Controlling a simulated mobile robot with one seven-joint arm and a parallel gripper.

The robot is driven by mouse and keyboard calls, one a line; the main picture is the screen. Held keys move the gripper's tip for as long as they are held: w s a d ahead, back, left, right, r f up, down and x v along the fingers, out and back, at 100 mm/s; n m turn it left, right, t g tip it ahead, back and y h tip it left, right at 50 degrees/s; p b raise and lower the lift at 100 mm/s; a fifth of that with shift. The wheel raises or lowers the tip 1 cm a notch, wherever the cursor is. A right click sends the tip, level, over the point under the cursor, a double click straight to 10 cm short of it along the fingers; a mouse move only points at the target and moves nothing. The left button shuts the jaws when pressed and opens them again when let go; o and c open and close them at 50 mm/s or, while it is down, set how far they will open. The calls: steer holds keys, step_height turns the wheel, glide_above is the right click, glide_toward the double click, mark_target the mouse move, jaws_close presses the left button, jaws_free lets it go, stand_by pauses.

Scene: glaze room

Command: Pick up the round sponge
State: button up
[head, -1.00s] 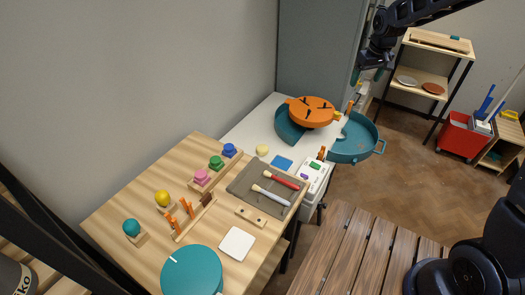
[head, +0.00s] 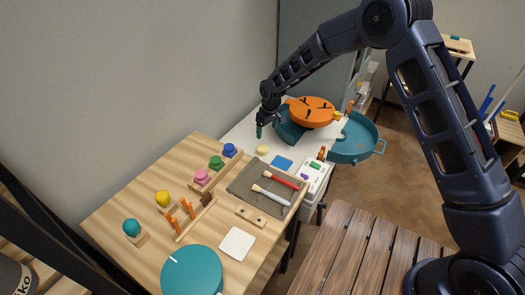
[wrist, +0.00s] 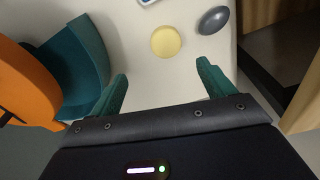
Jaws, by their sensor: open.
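The round sponge, a pale yellow disc (head: 262,150), lies flat on the white table top (head: 236,136). It also shows in the wrist view (wrist: 165,41), ahead of the gap between the fingertips. My gripper (wrist: 162,78) is open with two teal fingers and nothing between them. In the head view my gripper (head: 259,131) hangs over the far left part of the white table, just behind the sponge and apart from it.
A teal round stand with an orange top (head: 312,110) is close to my gripper; its orange part (wrist: 25,85) fills the wrist view's left. A grey oval object (wrist: 213,20) lies right of the sponge there.

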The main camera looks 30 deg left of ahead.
mark_target(263, 147)
steer(key=f, duration=0.4)
steer(key=a+f, duration=0.1)
steer(key=f, duration=0.7)
steer(key=shift+s+a, duration=0.35)
steer(key=shift+a, duration=0.05)
steer(key=shift+r, duration=0.1)
steer(key=c, duration=1.1)
